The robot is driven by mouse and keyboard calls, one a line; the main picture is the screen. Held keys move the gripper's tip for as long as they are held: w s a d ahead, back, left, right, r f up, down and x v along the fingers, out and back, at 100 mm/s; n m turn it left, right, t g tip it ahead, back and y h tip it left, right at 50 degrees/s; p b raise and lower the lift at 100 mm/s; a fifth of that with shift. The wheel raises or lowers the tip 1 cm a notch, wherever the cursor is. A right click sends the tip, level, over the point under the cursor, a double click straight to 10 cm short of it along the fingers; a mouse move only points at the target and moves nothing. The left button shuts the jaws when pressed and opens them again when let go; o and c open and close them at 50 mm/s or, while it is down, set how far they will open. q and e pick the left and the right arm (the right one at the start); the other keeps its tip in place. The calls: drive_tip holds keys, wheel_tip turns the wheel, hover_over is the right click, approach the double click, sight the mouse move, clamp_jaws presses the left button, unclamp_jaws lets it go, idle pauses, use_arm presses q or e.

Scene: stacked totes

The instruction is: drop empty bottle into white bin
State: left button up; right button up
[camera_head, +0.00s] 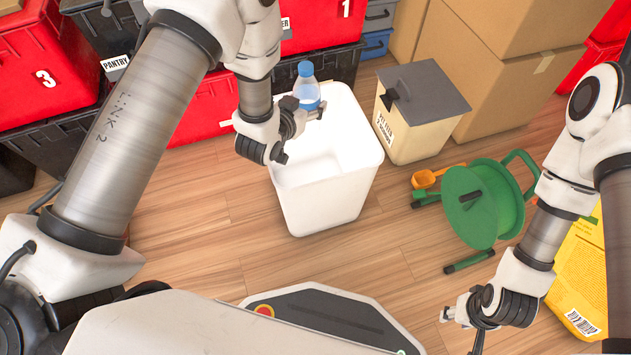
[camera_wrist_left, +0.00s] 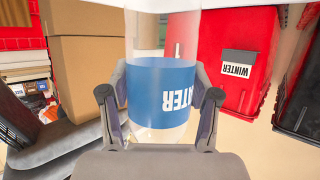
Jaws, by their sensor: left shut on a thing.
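The clear bottle (camera_head: 306,86) has a blue cap and a blue label, and it stands upright in my left gripper (camera_head: 300,108). In the left wrist view the label of the bottle (camera_wrist_left: 160,92) sits between both fingers of the left gripper (camera_wrist_left: 160,105), which are shut on it. The white bin (camera_head: 328,205) stands on the wooden floor, open at the top. The bottle is over the back left part of the bin's opening; its exact height above the rim is hard to tell. My right gripper (camera_head: 462,318) is low at the right, away from the bin; its fingers are unclear.
A cream box with a grey lid (camera_head: 398,138) stands right of the bin. A green reel (camera_head: 482,205) and an orange scoop (camera_head: 428,178) lie on the floor. Red totes (camera_head: 210,112) and cardboard boxes (camera_head: 490,80) line the back. A yellow bag (camera_head: 580,275) is at right.

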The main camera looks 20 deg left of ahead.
use_arm(q)
drive_tip(key=shift+w+f+b, duration=0.15)
drive_tip(key=shift+f+b, duration=0.1)
drive_tip(key=shift+f, duration=0.35)
drive_tip(key=shift+w+f+b, duration=0.15)
drive_tip(key=shift+f+b, duration=0.1)
drive_tip(key=shift+f, duration=0.35)
wheel_tip(320, 180, down, 6)
drive_tip(key=b, duration=0.5)
drive_tip(key=shift+r, duration=0.3)
use_arm(e)
wheel_tip(320, 180, down, 8)
use_arm(q)
drive_tip(key=shift+s, duration=0.1)
drive_tip(key=o, duration=1)
wheel_tip(320, 180, up, 10)
